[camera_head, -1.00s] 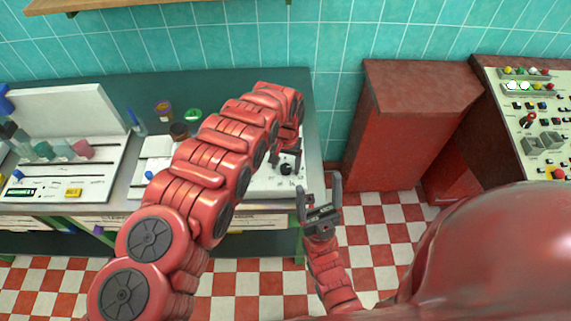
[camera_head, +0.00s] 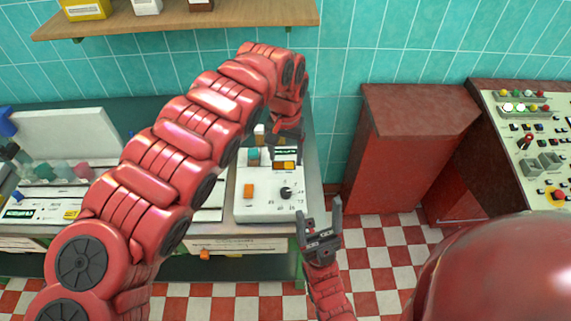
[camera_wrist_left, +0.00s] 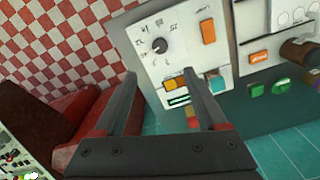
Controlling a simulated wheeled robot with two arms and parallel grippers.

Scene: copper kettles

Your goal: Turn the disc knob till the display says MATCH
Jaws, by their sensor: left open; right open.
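The white control box (camera_head: 262,208) stands on the bench, left of centre. Its dark round knob (camera_head: 286,192) has printed marks around it and also shows in the left wrist view (camera_wrist_left: 159,45). A small display (camera_wrist_left: 178,99) sits on the same box with greenish text too small to read. An orange block (camera_head: 249,190) is left of the knob. My left gripper (camera_head: 287,146) is open and empty, above the far part of the box and apart from the knob. In the left wrist view its fingers (camera_wrist_left: 163,80) stand apart. My right gripper (camera_head: 319,205) is open and empty, in front of the bench's right end.
A teal button (camera_wrist_left: 216,85) and an amber one (camera_wrist_left: 169,85) are near the display. Another panel with bottles (camera_head: 45,172) is at left. A red cabinet (camera_head: 410,150) and a button console (camera_head: 530,150) stand right. A wooden shelf (camera_head: 190,22) hangs above.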

